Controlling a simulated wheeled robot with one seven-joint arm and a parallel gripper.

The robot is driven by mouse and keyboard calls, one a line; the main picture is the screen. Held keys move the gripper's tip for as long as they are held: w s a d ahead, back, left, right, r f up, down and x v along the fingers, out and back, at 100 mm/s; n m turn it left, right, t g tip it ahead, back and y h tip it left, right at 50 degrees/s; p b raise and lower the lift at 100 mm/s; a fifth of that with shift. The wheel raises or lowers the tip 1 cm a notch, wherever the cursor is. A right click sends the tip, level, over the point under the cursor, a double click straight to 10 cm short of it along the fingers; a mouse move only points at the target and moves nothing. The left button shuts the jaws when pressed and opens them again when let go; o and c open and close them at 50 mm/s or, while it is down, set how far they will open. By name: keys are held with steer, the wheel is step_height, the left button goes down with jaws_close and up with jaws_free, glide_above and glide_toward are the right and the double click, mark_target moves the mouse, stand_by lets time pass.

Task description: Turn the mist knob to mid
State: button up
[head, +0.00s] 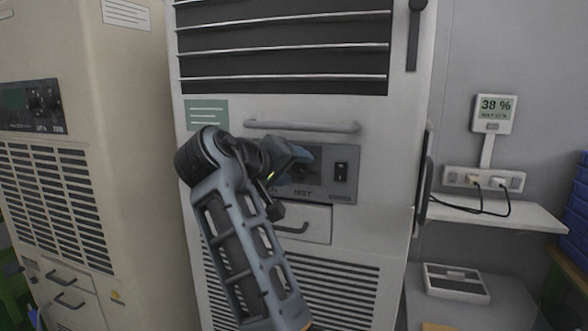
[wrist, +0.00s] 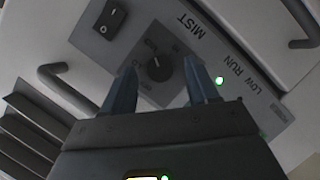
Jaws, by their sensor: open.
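The mist knob (wrist: 158,68) is a dark round dial on the grey control panel (wrist: 222,70), under the MIST label in the wrist view. My gripper (wrist: 160,76) is open, with one blue-grey finger on each side of the knob in the picture. I cannot tell whether the fingers touch it. In the head view my gripper (head: 290,158) is in front of the panel (head: 325,172) and hides the knob.
A black rocker switch (head: 341,171) sits right of my gripper on the panel. A horizontal handle bar (head: 300,127) runs just above the panel. A drawer (head: 315,222) with a dark handle is below. A humidity display (head: 495,108) reads 38 %.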

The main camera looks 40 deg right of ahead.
steer(key=v, duration=0.6)
steer(key=shift+a, duration=0.35)
steer(key=shift+s, duration=0.1)
steer(key=s+a+f+n+t+y, duration=0.1)
steer(key=s+f+n+t+y, duration=0.25)
steer(key=f, duration=0.95)
steer(key=s+f+n+t+y, duration=0.2)
steer(key=s+f+n+t, duration=0.15)
steer(key=f, duration=1.05)
steer(key=s+a+f+n+y, duration=0.1)
steer(key=s+a+f+y, duration=0.1)
steer(key=s+f, duration=0.35)
steer(key=s+a+f+n+y, duration=0.1)
steer(key=s+a+f+y, duration=0.15)
steer(key=s, duration=0.65)
steer(key=s+r+m+t+y, duration=0.1)
steer(key=s+r, duration=0.2)
steer(key=s, duration=0.5)
steer(key=s+a+r+m+t+y, duration=0.1)
steer(key=s+r+m, duration=0.1)
steer(key=s, duration=0.6)
steer(key=s+a+r+m+y, duration=0.1)
steer(key=s+r, duration=0.3)
steer(key=s, duration=0.5)
steer(key=shift+m+t+y, duration=0.3)
steer(key=shift+m+t, duration=0.1)
steer(key=shift+m, duration=0.3)
